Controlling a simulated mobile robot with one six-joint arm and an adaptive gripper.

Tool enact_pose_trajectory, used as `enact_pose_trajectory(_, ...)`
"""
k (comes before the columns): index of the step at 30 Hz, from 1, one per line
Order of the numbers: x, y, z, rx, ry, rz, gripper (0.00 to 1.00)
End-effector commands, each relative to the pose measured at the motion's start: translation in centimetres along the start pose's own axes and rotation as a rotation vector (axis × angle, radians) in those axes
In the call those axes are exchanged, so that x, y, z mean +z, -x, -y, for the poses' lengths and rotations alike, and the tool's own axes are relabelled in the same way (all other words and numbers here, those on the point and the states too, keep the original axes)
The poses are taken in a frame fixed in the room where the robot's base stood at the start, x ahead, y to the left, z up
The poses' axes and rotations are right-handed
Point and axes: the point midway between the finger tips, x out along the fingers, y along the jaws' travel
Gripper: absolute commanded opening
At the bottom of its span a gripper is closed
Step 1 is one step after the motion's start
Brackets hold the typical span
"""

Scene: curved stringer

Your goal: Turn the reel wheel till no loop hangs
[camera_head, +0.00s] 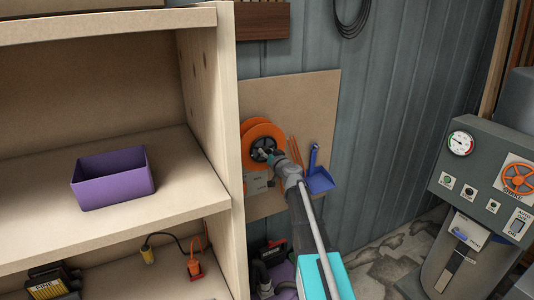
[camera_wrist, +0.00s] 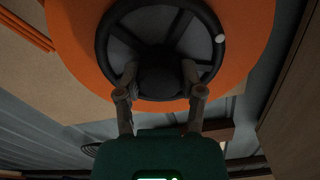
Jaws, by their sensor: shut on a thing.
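An orange reel (camera_head: 262,133) is mounted on a tan board on the wall, right of the shelf. In the wrist view the reel's orange disc (camera_wrist: 75,40) fills the upper part, with a black spoked wheel (camera_wrist: 222,50) at its middle. A small pale knob (camera_wrist: 220,38) sits on the wheel's rim at the upper right. My gripper (camera_head: 268,154) is at the wheel; in the wrist view its two fingers (camera_wrist: 160,84) are shut around the wheel's dark hub. No hanging loop can be made out below the reel; my arm hides part of that area.
The tan board (camera_head: 300,95) also holds a blue dustpan (camera_head: 318,178) close to the right of my arm. The shelf's upright edge (camera_head: 229,150) is close on the left, with a purple bin (camera_head: 113,180) on the shelf. A grey control panel (camera_head: 480,165) stands at the right.

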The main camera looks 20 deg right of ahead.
Motion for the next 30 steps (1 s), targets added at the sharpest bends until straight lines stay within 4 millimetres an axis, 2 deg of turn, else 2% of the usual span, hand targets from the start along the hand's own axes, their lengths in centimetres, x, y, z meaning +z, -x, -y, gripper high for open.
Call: enact_pose_trajectory(30, -0.06, -0.37, -0.01, -0.003, -0.928, 0.001, 0.03)
